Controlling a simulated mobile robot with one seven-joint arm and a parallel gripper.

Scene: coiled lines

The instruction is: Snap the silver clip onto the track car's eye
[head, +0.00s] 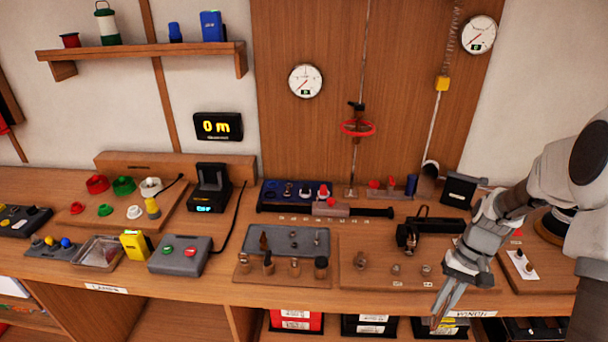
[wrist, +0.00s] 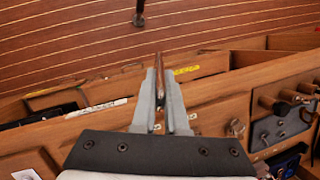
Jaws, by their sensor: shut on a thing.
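My gripper (head: 438,320) hangs low at the right, in front of the bench's front edge, with its fingers pointing down. In the wrist view my gripper (wrist: 160,75) has its fingers close together on a thin, dark, brownish thing (wrist: 159,62), seen almost edge-on. I cannot tell whether this is the silver clip. I cannot pick out the track car or its eye for certain. A small black device (head: 408,236) stands on a wooden board on the bench, left of my gripper.
The wooden bench (head: 210,290) is crowded with control boxes, trays and small fittings. A red handwheel (head: 357,128) and a yellow block (head: 442,84) are on the back panel. Black-and-red bins (head: 296,320) sit below the bench. Open floor shows in the wrist view (wrist: 70,45).

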